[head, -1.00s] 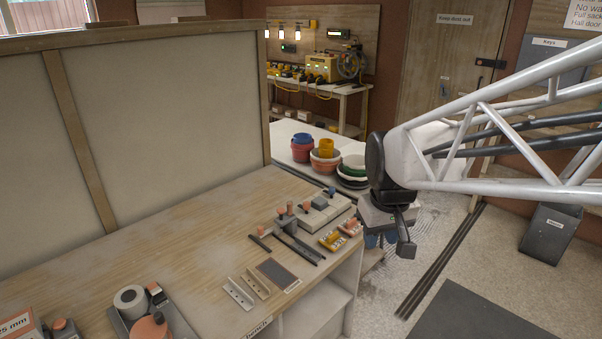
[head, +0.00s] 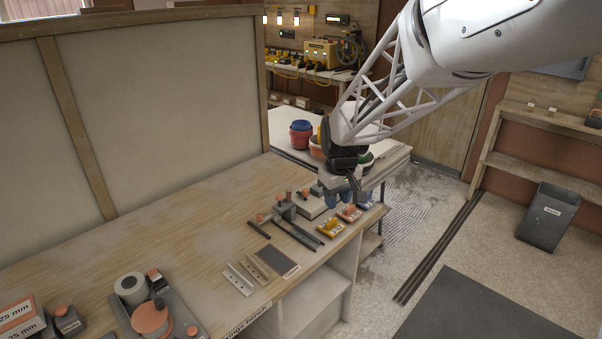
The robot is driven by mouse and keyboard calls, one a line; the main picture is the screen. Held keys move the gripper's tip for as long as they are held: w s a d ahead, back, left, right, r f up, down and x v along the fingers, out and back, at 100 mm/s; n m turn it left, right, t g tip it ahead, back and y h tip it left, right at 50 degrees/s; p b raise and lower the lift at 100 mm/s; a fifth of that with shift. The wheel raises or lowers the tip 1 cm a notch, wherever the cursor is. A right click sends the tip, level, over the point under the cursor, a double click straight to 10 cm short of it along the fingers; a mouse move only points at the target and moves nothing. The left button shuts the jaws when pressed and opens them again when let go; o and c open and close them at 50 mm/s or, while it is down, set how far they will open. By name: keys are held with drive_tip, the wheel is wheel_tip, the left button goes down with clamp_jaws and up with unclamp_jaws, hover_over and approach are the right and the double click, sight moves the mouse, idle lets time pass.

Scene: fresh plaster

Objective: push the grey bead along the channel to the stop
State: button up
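My gripper (head: 347,199) hangs over the right end of the bench, with its blue fingertips showing apart below the dark wrist. I see nothing held between them. A pair of dark parallel bars (head: 298,236) on the bench top looks like the channel. A grey block (head: 285,211) with orange-topped parts stands at its far end. The gripper is to the right of these and above the bench. The grey bead is too small to pick out, and I cannot tell which part is the stop.
Yellow pieces (head: 330,227) lie right of the bars. A dark plate (head: 277,261) and pale angle strips (head: 238,279) lie in front. A tray with a white roll (head: 131,289) is at front left. A tall panel (head: 160,110) backs the bench. The bench's middle left is clear.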

drive_tip(key=w+a+f+n, duration=0.2)
drive_tip(key=w+a+f, duration=0.2)
drive_tip(key=w+f, duration=0.35)
drive_tip(key=n+g, duration=0.1)
approach(304, 235)
drive_tip(key=shift+w+r, duration=0.25)
drive_tip(key=shift+w, duration=0.1)
drive_tip(key=shift+f, duration=0.1)
drive_tip(key=shift+f, duration=3.8)
clamp_jaws()
